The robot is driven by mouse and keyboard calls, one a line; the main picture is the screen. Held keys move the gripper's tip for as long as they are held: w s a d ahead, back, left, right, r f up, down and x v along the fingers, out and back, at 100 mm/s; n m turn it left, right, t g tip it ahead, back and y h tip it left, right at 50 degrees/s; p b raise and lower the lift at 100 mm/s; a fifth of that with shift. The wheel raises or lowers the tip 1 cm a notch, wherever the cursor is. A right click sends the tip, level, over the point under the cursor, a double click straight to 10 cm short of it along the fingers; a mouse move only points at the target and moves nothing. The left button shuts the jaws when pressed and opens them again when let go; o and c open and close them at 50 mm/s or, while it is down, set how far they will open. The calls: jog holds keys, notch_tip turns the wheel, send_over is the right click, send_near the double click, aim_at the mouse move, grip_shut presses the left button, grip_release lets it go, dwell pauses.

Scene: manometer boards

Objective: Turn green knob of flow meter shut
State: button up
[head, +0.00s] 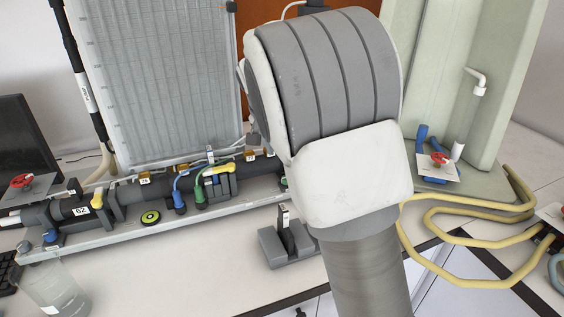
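A small round black knob-like disc with a yellow-green ring (150,217) is at the left, at the front of the pale bench rail, in front of the dark pipe. No part is clearly recognisable as the flow meter. My own arm fills the middle of the view and hides much behind it. My gripper is not visible.
The dark pipe assembly (128,195) has blue and yellow fittings. A red valve handle (22,181) stands at far left, another (440,159) at right. A clear container (52,290) is at lower left. A grey block (270,247) and yellow hose (470,240) flank my arm.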

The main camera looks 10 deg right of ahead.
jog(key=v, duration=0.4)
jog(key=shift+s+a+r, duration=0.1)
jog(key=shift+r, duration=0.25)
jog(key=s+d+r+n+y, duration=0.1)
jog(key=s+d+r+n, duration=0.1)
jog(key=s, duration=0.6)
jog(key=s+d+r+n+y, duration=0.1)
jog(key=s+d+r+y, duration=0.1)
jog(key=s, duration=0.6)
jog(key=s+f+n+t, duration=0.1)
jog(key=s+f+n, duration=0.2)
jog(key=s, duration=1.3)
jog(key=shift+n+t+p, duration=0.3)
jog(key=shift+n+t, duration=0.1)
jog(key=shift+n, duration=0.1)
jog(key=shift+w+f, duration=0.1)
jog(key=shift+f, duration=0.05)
